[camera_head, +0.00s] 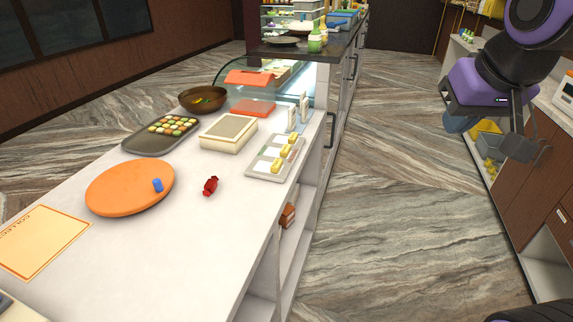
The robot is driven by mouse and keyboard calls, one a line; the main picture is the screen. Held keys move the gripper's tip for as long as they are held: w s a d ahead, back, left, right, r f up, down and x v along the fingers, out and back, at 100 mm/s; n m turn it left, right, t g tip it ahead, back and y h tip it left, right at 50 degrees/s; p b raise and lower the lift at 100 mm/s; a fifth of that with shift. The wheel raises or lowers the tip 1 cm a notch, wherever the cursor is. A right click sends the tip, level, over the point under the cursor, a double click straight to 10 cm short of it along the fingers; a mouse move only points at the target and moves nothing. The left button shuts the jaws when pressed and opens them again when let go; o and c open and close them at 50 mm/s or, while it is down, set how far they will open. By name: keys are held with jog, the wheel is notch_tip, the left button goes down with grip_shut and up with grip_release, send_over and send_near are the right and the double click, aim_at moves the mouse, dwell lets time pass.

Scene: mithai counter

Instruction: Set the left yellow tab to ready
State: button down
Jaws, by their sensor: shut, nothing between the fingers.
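A pale grey board (252,174) lies on the white counter near its right edge. It carries three yellow tabs: a far one (291,140), a middle one (286,152) and a near one (277,165). The near tab sits furthest left in the picture. Green and white patches show beside the tabs, but any lettering is too small to read. My gripper (517,150) hangs at the upper right, shut and empty, over the aisle side near the brown cabinets, far from the board.
On the counter are an orange plate (112,193) with a blue piece (157,185), a red wrapped sweet (210,186), a cream box (228,133), a sweets tray (132,144) and a brown bowl (186,101). White stands (292,118) rise behind the board. The aisle floor (400,200) is clear.

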aim_at(277, 166)
jog(key=w+a+f+m+y, duration=0.1)
jog(key=w+a+f, duration=0.3)
jog(key=w, duration=0.4)
jog(key=w+a+f, duration=0.3)
jog(key=w+f, duration=0.2)
jog(key=w, duration=0.4)
jog(key=w+a+f+m+y, duration=0.1)
jog(key=w+a+f, duration=0.3)
jog(key=f, duration=0.3)
jog(key=w+a+f+y, duration=0.1)
jog(key=w+a+f, duration=0.4)
jog(key=f, duration=0.2)
jog(key=shift+w+m+t+y, duration=0.25)
jog(key=shift+m+t+y, duration=0.05)
jog(key=shift+m+t, duration=0.1)
jog(key=x, duration=0.3)
jog(key=a+x, duration=0.1)
jog(key=x, duration=0.3)
jog(key=a+r+x, duration=0.1)
jog(key=x, duration=0.3)
jog(key=shift+w+a, duration=0.15)
jog(key=shift+w, duration=0.05)
jog(key=shift+w+a, duration=0.35)
jog(key=shift+a, duration=0.25)
